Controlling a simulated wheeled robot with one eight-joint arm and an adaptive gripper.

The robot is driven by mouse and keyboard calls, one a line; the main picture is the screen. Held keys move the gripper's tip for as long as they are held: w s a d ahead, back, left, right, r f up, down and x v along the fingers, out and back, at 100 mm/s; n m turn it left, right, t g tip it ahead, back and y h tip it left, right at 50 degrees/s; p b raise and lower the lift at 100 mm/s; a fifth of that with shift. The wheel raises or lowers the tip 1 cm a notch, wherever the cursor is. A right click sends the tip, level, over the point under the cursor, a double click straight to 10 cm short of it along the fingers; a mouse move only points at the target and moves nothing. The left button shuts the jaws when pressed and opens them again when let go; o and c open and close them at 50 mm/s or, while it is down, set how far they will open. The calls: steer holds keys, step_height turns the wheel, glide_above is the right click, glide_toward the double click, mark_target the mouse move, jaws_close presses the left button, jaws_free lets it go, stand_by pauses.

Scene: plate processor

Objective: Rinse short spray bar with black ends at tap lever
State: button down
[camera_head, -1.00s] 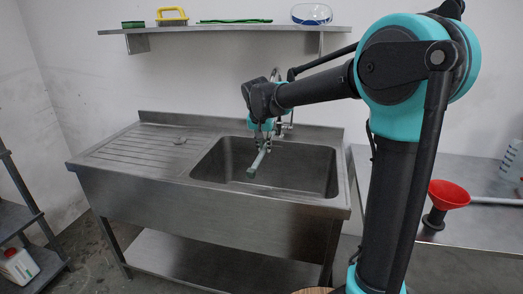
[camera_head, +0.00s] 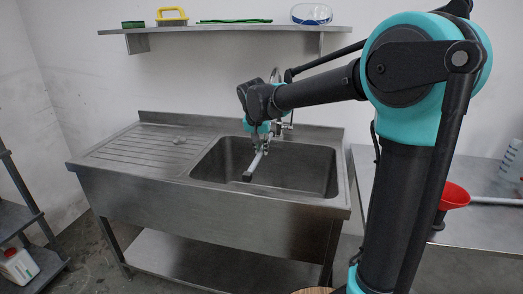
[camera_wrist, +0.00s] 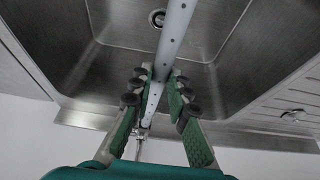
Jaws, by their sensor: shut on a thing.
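The spray bar is a pale grey bar with a row of small holes; it shows in the wrist view (camera_wrist: 172,40) and in the head view (camera_head: 256,163). My gripper is shut on it, in the wrist view (camera_wrist: 158,90) and in the head view (camera_head: 263,143). The bar hangs tilted over the sink basin, its dark lower end toward the front left. Its other end is not clear behind the gripper. The tap (camera_head: 289,126) stands at the back of the sink, close to the right of my gripper and partly hidden by my arm. I cannot see whether water runs.
The steel sink (camera_head: 318,195) has a deep, empty basin, with a drain (camera_wrist: 157,18) in its floor and a ribbed drainboard (camera_head: 135,150) at left. A wall shelf (camera_head: 230,30) is above. A red funnel (camera_head: 454,196) stands on the right table.

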steer(key=s, duration=0.6)
steer(key=shift+d, duration=0.35)
stand_by(1.2)
steer(key=s+r, duration=0.4)
steer(key=s, duration=0.1)
steer(key=shift+d, duration=0.25)
stand_by(0.7)
